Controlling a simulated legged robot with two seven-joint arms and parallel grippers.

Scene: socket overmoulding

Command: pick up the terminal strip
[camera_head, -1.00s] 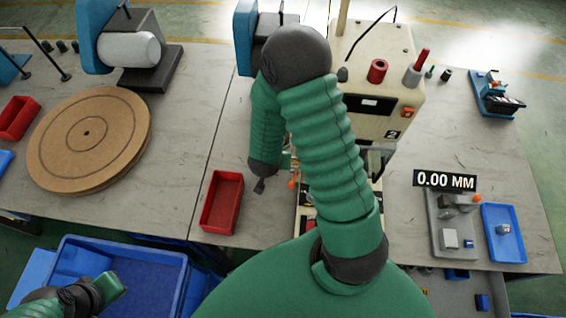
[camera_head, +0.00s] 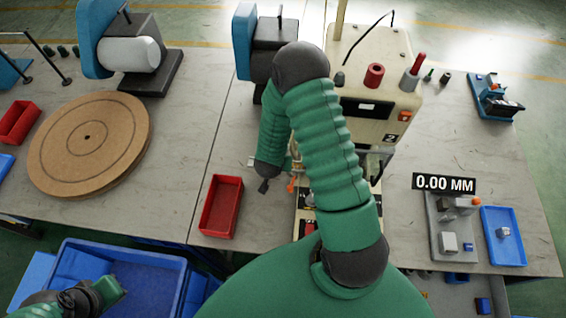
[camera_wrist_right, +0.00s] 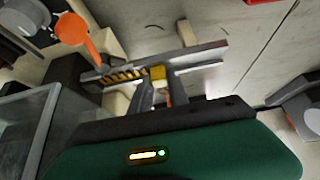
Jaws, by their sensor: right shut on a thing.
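In the right wrist view my right gripper (camera_wrist_right: 157,92) is shut on a small piece with a yellow top and a pale body. I take this piece to be the terminal strip (camera_wrist_right: 158,73), though most of it is hidden between the fingers. It is beside a metal rail with a black-and-yellow striped band (camera_wrist_right: 126,75); I cannot tell whether they touch. In the head view the right fingers and the piece are hidden by my right arm, in front of the cream press. My left gripper (camera_head: 112,287) is over the blue crate at lower left; its fingers are unclear.
The cream press (camera_head: 385,65) stands behind my right arm. An orange knob (camera_wrist_right: 72,28) is close to the right gripper. A red bin (camera_head: 221,206) is left of the press. A grey fixture (camera_head: 438,225) and blue tray (camera_head: 518,252) lie at right.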

